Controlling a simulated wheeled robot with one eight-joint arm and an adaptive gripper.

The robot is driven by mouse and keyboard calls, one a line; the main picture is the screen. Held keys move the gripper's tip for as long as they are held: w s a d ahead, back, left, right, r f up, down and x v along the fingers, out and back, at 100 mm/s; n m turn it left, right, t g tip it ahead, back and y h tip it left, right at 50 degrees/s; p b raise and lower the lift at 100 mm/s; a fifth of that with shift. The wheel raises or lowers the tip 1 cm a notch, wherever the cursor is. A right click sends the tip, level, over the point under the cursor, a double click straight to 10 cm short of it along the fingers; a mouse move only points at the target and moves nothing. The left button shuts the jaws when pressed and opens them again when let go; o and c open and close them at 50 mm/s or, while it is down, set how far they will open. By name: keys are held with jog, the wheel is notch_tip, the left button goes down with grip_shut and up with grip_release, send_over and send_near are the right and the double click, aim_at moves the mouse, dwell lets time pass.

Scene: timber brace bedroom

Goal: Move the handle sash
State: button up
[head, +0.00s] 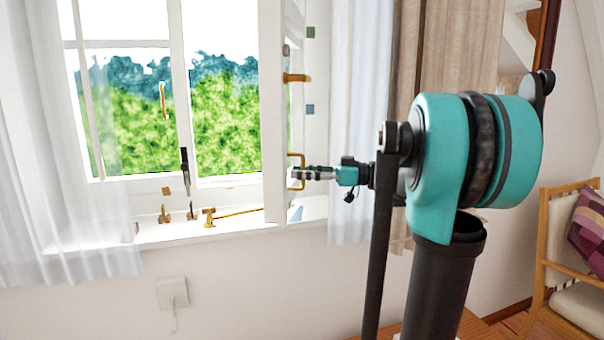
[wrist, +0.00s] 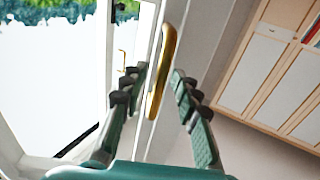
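The white window sash (head: 272,120) stands swung open into the room, seen almost edge-on in the head view. A brass handle (head: 296,158) is on its right side, low down, and another brass piece (head: 296,78) is higher up. My gripper (head: 296,173) is at the lower handle. In the wrist view the brass handle (wrist: 166,65) runs upright and slightly tilted between the two fingers of my gripper (wrist: 160,72). The fingers are apart, with a visible gap on both sides of the handle. The sash's white frame (wrist: 150,140) lies behind it.
The white sill (head: 170,236) carries brass window stays (head: 235,211). Sheer curtains hang left (head: 60,200) and right (head: 355,120) of the window. A wooden chair (head: 570,240) with a purple cushion stands at the right. A cabinet (wrist: 275,70) shows in the wrist view.

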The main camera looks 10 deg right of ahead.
jog(key=shift+d, duration=0.1)
jog(key=v, duration=1.1)
jog(key=shift+d, duration=0.4)
jog(key=shift+s, duration=0.15)
jog(key=s+a+f+m+h, duration=0.2)
jog(key=a+f+m, duration=0.1)
jog(key=f, duration=0.4)
jog(key=s+a+f+m+g+h, duration=0.1)
jog(key=s+a+f+m+h, duration=0.15)
jog(key=f, duration=0.45)
jog(key=s+a+f+m+h, duration=0.3)
jog(key=f, duration=0.4)
jog(key=s+d+f+m+h, duration=0.3)
jog(key=s+f+h, duration=0.2)
jog(key=f, duration=0.4)
jog(key=s+d+f+m+t+h, duration=0.1)
jog(key=s+d+f+m+h, duration=0.3)
jog(key=f, duration=0.5)
jog(key=shift+s+d+h, duration=0.25)
jog(key=shift+s+h, duration=0.3)
jog(key=shift+s, duration=0.7)
jog(key=shift+a, duration=0.15)
jog(key=shift+c, duration=0.3)
